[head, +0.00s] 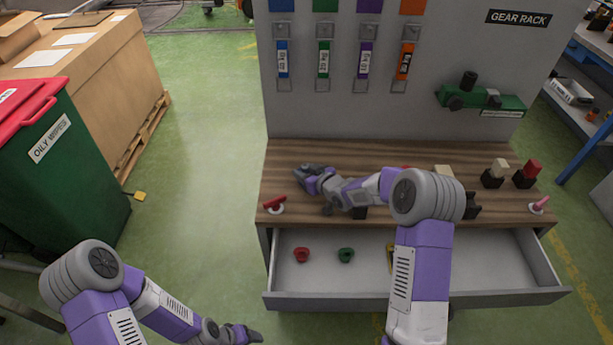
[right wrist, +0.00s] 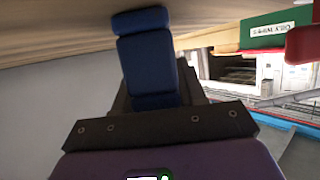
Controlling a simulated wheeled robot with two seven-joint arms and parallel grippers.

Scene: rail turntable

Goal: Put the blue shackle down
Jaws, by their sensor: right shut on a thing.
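My right gripper (head: 307,174) is over the left part of the wooden worktop (head: 287,158), low and close to its surface. In the right wrist view its dark jaws are shut on a dark blue piece, the blue shackle (right wrist: 148,62). In the head view the shackle is hidden or too small to make out at the gripper. A red shackle (head: 302,255) and a green shackle (head: 346,255) lie in the open drawer (head: 320,278). My left gripper (head: 250,334) hangs low at the bottom, left of the drawer, and its jaws are unclear.
A red item on a white base (head: 274,204) stands at the worktop's front left corner. Several dark holders with red and cream blocks (head: 525,174) stand at the right. A grey panel (head: 350,115) with coloured tags rises behind. My right arm covers the worktop's middle.

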